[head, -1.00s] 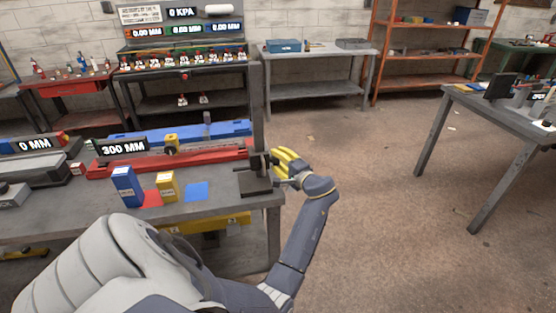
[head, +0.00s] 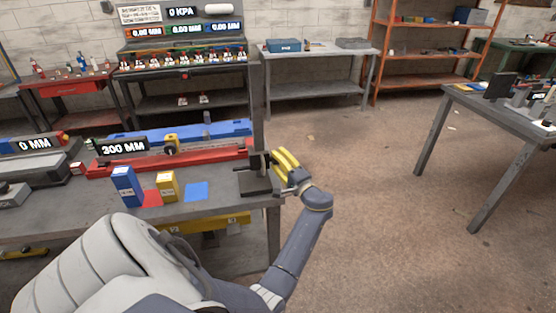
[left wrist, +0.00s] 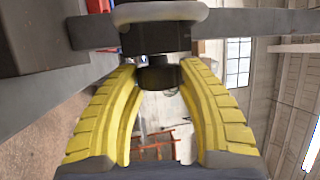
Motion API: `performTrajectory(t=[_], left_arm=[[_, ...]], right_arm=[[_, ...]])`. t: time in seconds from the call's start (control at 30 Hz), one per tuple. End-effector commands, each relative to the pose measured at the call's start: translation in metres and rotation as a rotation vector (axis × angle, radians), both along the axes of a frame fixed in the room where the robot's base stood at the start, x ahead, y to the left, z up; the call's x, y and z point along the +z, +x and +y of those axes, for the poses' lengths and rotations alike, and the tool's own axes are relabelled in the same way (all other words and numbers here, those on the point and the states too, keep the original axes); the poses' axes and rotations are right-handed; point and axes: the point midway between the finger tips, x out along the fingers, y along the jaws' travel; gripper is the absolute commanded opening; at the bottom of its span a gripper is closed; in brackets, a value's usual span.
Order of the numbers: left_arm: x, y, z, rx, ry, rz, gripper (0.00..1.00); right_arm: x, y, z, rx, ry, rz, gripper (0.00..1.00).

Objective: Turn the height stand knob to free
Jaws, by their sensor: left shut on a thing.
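The height stand (head: 257,110) is a dark upright post on a dark base at the right end of the bench. Its dark knob shows in the left wrist view (left wrist: 160,74), on the stand's side. My left gripper (head: 272,160) has yellow fingers and reaches the stand from the right. In the left wrist view its fingertips (left wrist: 159,70) are closed around the knob from both sides. The knob's markings cannot be read. My right gripper is not in view.
The bench (head: 225,208) holds a blue block (head: 126,187), a yellow block (head: 168,187), a blue pad (head: 196,192) and a red rail with a 300 MM display (head: 123,147). The floor right of the bench is clear.

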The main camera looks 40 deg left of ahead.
Motion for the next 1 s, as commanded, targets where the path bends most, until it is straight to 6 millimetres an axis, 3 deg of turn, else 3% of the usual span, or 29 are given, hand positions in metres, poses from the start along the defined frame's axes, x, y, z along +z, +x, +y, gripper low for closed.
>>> performTrajectory(t=[0.13,0.17,0.33,0.67,1.0], left_arm=[[0.002,0.000,0.001,0.002,0.002,-0.003,0.11],[0.002,0.000,0.001,0.002,0.002,-0.003,0.44],[0.001,0.000,0.001,0.002,0.001,-0.002,0.64],[0.000,-0.001,-0.003,0.001,0.000,0.000,0.64],[-0.011,-0.009,-0.050,0.000,-0.003,0.001,0.64]], right_arm=[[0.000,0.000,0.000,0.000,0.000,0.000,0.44],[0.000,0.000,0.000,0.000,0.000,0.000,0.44],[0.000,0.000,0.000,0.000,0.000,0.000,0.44],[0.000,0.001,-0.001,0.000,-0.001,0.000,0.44],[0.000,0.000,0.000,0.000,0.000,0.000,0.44]])
